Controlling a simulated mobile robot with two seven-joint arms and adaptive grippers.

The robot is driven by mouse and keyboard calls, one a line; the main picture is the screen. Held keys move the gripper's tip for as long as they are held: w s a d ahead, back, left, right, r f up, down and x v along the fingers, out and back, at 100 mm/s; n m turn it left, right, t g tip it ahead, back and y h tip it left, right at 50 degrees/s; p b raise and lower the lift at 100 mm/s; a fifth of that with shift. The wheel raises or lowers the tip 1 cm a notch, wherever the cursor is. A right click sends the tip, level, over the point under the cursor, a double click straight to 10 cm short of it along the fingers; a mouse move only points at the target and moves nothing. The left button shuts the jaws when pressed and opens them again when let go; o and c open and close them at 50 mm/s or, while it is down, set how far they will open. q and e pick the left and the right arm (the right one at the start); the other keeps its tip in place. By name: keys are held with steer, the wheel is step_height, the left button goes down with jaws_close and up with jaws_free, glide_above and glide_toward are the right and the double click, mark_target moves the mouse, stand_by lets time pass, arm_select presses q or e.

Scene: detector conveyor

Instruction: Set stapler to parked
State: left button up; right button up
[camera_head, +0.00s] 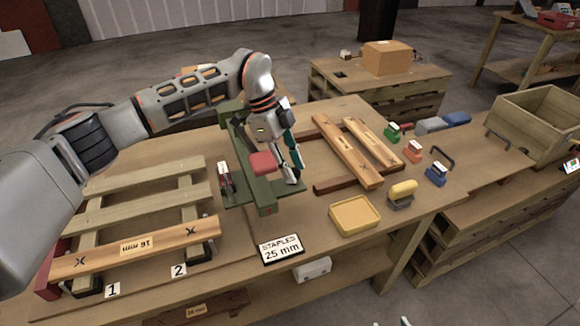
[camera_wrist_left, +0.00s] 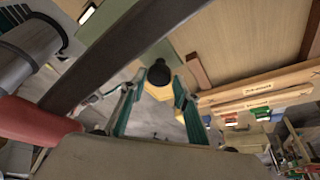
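The stapler appears to be the green bench fixture (camera_head: 262,200) in the middle of the table, with a dark lever ending in a red grip (camera_head: 263,163). In the left wrist view the dark lever (camera_wrist_left: 120,50) crosses the upper left and the red grip (camera_wrist_left: 35,122) is at the left edge. My left gripper (camera_head: 292,177) points down just right of the red grip, over the fixture's right side. Its teal fingers (camera_wrist_left: 157,105) are apart with a black round knob (camera_wrist_left: 159,75) beyond the gap; I cannot tell whether they touch it.
A slatted wooden frame (camera_head: 130,245) lies left, and boards (camera_head: 350,152) lie right of the fixture. A "STAPLES 25 mm" sign (camera_head: 282,249) and a yellow tray (camera_head: 354,215) are in front. Several small coloured tools, including a yellow one (camera_head: 402,193), stand right. A wooden crate (camera_head: 540,115) is farther right.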

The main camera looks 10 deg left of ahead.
arm_select(q)
steer(key=shift+o, duration=0.4)
steer(key=shift+w+d, duration=0.15)
steer(key=shift+d, duration=0.05)
steer(key=shift+a, duration=0.1)
steer(key=shift+a+r, duration=0.1)
steer(key=shift+r, duration=0.05)
steer(key=s+v, duration=0.1)
steer(key=v, duration=1)
steer(key=shift+w+r, duration=0.3)
steer(key=shift+w, duration=0.2)
